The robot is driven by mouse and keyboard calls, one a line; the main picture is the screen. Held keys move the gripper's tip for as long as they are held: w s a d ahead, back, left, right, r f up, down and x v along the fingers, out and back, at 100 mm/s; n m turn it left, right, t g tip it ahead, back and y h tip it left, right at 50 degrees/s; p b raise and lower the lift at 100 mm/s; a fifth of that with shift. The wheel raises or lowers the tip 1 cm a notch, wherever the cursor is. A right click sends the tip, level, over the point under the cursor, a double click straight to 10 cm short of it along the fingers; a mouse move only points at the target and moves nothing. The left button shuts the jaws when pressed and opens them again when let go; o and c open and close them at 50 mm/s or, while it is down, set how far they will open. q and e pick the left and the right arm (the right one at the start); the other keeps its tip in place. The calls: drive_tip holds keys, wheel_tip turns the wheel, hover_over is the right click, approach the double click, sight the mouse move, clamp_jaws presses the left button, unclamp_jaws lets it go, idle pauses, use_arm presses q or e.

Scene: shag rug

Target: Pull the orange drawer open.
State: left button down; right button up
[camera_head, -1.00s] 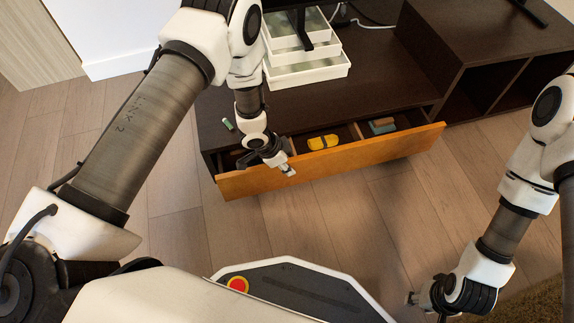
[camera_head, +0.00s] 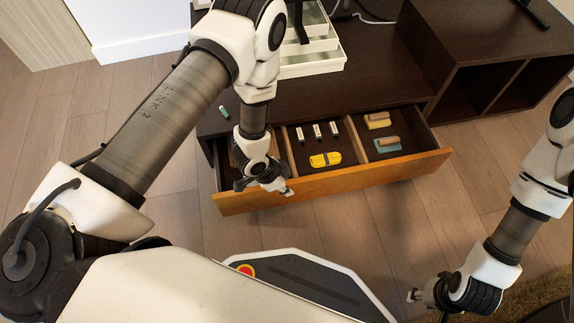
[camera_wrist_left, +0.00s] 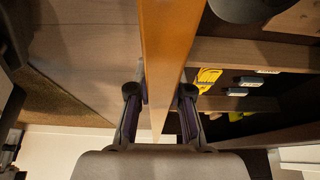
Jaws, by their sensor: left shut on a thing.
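The orange drawer (camera_head: 345,182) is part of a low dark cabinet and stands well open, its inside showing in the head view. My left gripper (camera_head: 280,187) is at the left part of the drawer's front panel. In the left wrist view its two fingers (camera_wrist_left: 160,98) lie on either side of the orange front panel (camera_wrist_left: 165,40), shut on it. My right gripper (camera_head: 418,297) hangs low at the right, away from the drawer and empty; its fingers are too small to judge.
The drawer holds a yellow item (camera_head: 325,160), several small white-and-dark items (camera_head: 317,131) and sponge-like blocks (camera_head: 388,143). A green-and-white item (camera_head: 224,112) and a white tray (camera_head: 313,68) are on the cabinet top (camera_head: 375,85). Wooden floor (camera_head: 410,215) is clear in front; a rug (camera_head: 545,295) lies lower right.

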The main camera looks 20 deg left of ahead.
use_arm(q)
drive_tip(key=shift+s+d+p, duration=0.3)
drive_tip(key=shift+s+d, duration=0.25)
drive_tip(key=shift+s, duration=0.25)
drive_tip(key=shift+s+d+p, duration=0.35)
drive_tip(key=shift+s+d, duration=0.15)
drive_tip(key=shift+s, duration=0.35)
drive_tip(key=shift+s+d+p, duration=0.3)
drive_tip(key=shift+s+d, duration=0.25)
drive_tip(key=shift+s, duration=0.25)
drive_tip(key=c, duration=1.1)
unclamp_jaws()
drive_tip(key=v, duration=1.2)
